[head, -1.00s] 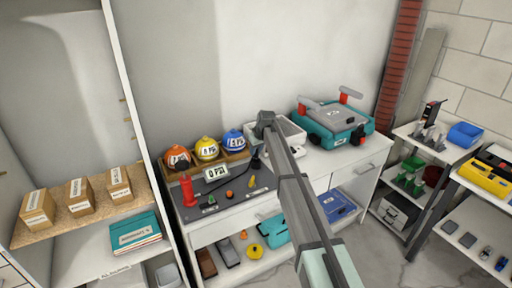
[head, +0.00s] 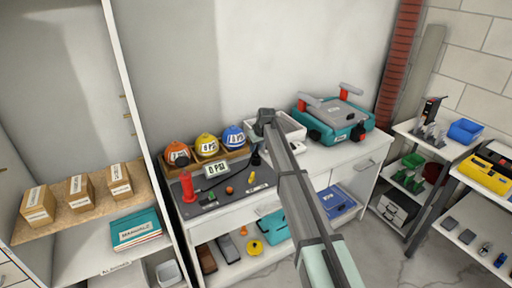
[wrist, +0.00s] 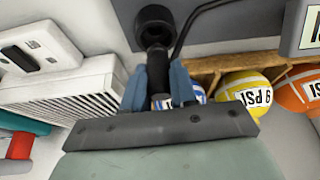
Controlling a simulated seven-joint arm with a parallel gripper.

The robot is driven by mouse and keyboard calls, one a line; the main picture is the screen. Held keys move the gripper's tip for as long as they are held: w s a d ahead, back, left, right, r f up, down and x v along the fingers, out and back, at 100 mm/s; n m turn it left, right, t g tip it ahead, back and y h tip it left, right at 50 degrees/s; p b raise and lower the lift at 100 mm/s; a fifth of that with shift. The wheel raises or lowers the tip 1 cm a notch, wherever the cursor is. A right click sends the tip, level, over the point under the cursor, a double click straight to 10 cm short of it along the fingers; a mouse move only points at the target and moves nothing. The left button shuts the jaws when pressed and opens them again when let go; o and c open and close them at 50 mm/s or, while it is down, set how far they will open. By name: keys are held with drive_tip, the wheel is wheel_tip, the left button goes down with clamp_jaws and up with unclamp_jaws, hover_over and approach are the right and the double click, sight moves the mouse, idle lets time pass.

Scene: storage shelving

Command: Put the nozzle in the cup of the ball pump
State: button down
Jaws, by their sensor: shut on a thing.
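My gripper, with blue-grey fingers (wrist: 160,88), is shut on the black nozzle (wrist: 157,68) in the wrist view. The nozzle points at the round black cup (wrist: 153,14) on the grey board of the ball pump, and its tip overlaps the cup's near edge in the picture. I cannot tell whether the tip is inside the cup or only in front of it. A black hose (wrist: 187,33) curves away to the right. In the head view the pump's grey board (head: 232,197) carries a PSI display (head: 216,169); my arm partly covers the right end.
Orange, yellow (head: 207,145) and blue (head: 233,139) balls stand in a wooden rack behind the board. A white box (head: 292,128) and a teal case (head: 335,118) stand to the right. A red cylinder (head: 188,189) stands at the board's left end.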

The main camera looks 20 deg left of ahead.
sight(256, 154)
drive_tip(key=shift+f, duration=1.55)
idle(1.3)
drive_tip(key=c, duration=0.9)
unclamp_jaws()
drive_tip(key=shift+o, duration=0.4)
drive_tip(key=shift+s, duration=0.1)
drive_tip(key=shift+a, duration=0.1)
drive_tip(key=shift+s+f, duration=0.1)
drive_tip(key=shift+c, duration=1.1)
drive_tip(key=shift+o, duration=0.9)
